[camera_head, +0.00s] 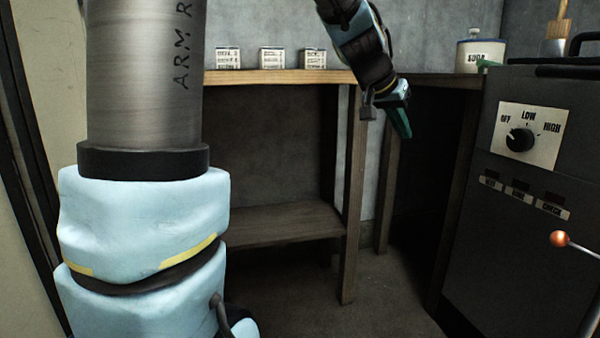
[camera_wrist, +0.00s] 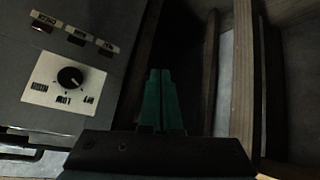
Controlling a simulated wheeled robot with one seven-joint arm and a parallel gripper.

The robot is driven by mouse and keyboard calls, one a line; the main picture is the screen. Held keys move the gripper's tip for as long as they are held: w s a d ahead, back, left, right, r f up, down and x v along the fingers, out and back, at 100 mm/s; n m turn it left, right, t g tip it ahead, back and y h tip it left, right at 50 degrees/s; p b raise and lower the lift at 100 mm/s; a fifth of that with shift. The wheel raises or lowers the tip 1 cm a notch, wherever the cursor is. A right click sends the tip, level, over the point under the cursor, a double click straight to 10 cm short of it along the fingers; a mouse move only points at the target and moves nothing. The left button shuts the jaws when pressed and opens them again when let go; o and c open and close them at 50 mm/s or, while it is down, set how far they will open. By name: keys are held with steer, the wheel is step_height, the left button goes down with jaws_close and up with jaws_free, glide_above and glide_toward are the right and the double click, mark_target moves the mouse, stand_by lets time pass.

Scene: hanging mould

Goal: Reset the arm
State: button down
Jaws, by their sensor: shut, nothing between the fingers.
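My gripper (camera_head: 402,124) hangs at the upper middle of the head view, in front of the gap between the wooden bench and the dark machine. Its green fingers point down and slightly right. In the wrist view the two green fingers (camera_wrist: 161,98) lie side by side, shut, with nothing held. My arm comes down into the head view from the top, and another light-blue part of it fills the left side.
A wooden bench (camera_head: 280,76) carries several small labelled boxes (camera_head: 272,58). A white canister (camera_head: 468,55) stands at the back right. The dark machine (camera_head: 535,230) has a dial (camera_head: 520,140) and an orange-knobbed lever (camera_head: 559,239). The floor between bench and machine looks clear.

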steer(key=s+a+f+n+g+y+p, duration=0.15)
steer(key=a+f, duration=0.25)
steer(key=a, duration=0.4)
steer(key=s+a+f+n+y+p, duration=0.2)
steer(key=a+f+n+y+p, duration=0.15)
steer(key=a, duration=0.55)
steer(key=s+a+f+n+g+y+p, duration=0.2)
steer(key=s+a+f+p, duration=0.25)
steer(key=s+a, duration=0.75)
step_height(320, 180, up, 38)
steer(key=w+p, duration=0.2)
steer(key=p, duration=3.5)
steer(key=shift+w+a, duration=0.1)
